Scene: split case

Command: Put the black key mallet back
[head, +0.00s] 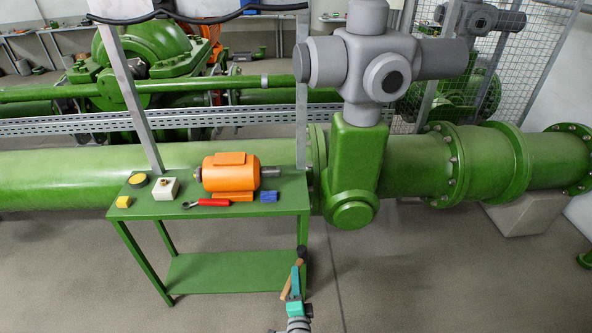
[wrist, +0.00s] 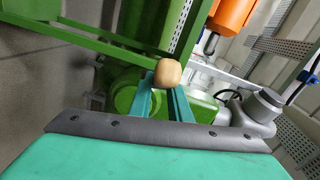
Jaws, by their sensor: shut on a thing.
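The mallet has a black head (head: 302,252) and a light wooden handle (head: 287,286). It is in my gripper (head: 296,281), in front of the green table and apart from it. In the head view the handle runs down and left from the head beside the teal fingers. In the wrist view a rounded wooden end (wrist: 167,73) shows at the tips of the teal fingers (wrist: 166,98); the black head cannot be made out there. My gripper is shut on the mallet. I cannot tell which place is the mallet's own.
The green table (head: 150,211) has a lower shelf (head: 235,275). A green pipe (head: 70,180) runs behind.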

